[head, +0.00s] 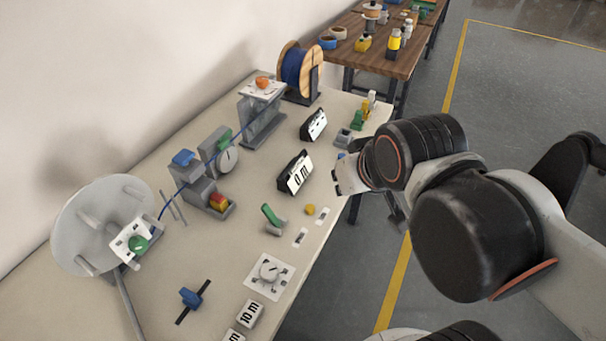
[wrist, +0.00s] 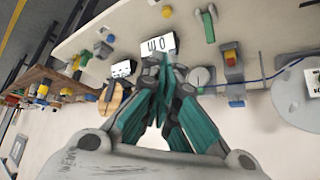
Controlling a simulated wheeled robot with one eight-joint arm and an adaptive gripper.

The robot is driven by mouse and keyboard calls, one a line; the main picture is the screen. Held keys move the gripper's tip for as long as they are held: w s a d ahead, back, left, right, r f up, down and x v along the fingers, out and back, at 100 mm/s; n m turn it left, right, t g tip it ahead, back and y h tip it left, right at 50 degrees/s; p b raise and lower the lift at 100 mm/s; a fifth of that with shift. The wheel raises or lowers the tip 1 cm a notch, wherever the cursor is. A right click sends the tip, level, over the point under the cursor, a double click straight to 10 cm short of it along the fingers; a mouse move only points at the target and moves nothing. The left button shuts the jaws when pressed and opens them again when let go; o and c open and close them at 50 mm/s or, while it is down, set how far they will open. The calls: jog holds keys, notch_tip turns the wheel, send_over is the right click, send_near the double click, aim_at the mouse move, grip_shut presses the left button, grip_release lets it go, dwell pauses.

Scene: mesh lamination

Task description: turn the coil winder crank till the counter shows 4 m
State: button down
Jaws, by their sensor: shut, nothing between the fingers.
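The coil winder (head: 78,213) is a large pale grey disc with several pegs at the left of the bench in the head view. A white plate with a green knob (head: 138,244) sits at its front; I cannot tell for sure whether this is the crank. The winder is partly cut off at the right edge of the wrist view (wrist: 290,102). The counter (head: 296,175) reads 0 m and shows upside down in the wrist view (wrist: 157,45). My gripper (wrist: 160,62) is shut and empty, over the bench's right side, well away from the winder.
Blue cable runs from a wooden spool (head: 301,70) past a dial gauge (head: 227,160) and a block with red and yellow parts (head: 217,201) to the winder. Open floor lies right.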

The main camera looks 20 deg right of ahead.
jog(key=c, duration=2.4)
grip_release()
jog(key=c, duration=1.5)
grip_release()
jog(key=shift+a, duration=0.1)
